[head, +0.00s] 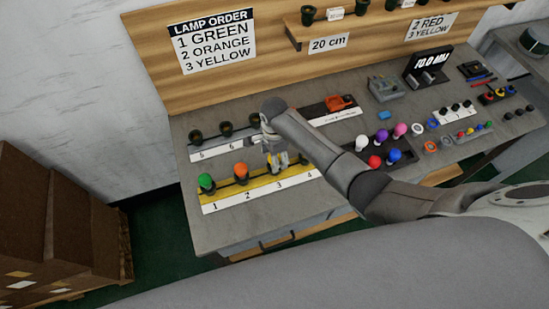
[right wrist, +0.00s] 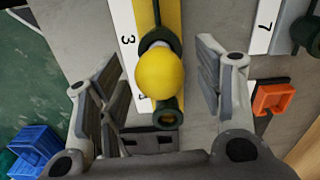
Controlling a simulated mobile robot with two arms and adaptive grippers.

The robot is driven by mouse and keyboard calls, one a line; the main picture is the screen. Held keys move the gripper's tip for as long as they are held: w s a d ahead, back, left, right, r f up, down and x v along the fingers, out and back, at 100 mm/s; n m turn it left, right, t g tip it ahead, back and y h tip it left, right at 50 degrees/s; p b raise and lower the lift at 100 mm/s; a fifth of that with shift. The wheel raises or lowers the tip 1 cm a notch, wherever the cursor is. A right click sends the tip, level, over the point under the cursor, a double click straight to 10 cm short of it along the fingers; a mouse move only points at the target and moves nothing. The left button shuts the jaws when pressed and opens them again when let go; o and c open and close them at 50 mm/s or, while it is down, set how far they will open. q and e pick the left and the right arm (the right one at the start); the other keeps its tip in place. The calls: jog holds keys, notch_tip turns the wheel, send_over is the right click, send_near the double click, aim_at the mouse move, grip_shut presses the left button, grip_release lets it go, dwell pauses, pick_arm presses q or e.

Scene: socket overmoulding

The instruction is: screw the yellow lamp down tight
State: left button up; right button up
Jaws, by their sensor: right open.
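The yellow lamp (right wrist: 160,73) sits at the dark socket by the number 3 on the yellow strip (right wrist: 171,14). In the right wrist view it lies between the two fingers of my right gripper (right wrist: 158,78), which are spread with a gap on both sides. In the head view my right gripper (head: 276,152) hangs over position 3 and mostly hides the lamp. Whether the lamp is fully seated cannot be seen. A green lamp (head: 206,183) stands at position 1 and an orange lamp (head: 240,171) at position 2. My left gripper is not in view.
An empty dark socket (right wrist: 168,115) is close beside the yellow lamp. Another row of dark sockets (head: 226,129) stands behind. Loose coloured bulbs (head: 394,155) lie to the right. An orange item (head: 341,102) sits on a dark board. The bench front left is clear.

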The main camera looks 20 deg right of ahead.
jog(key=n, duration=0.6)
jog(key=shift+n, duration=0.3)
jog(key=n, duration=1.6)
dwell(0.5)
jog(key=c, duration=0.9)
jog(key=m, duration=0.4)
jog(key=shift+c, duration=0.2)
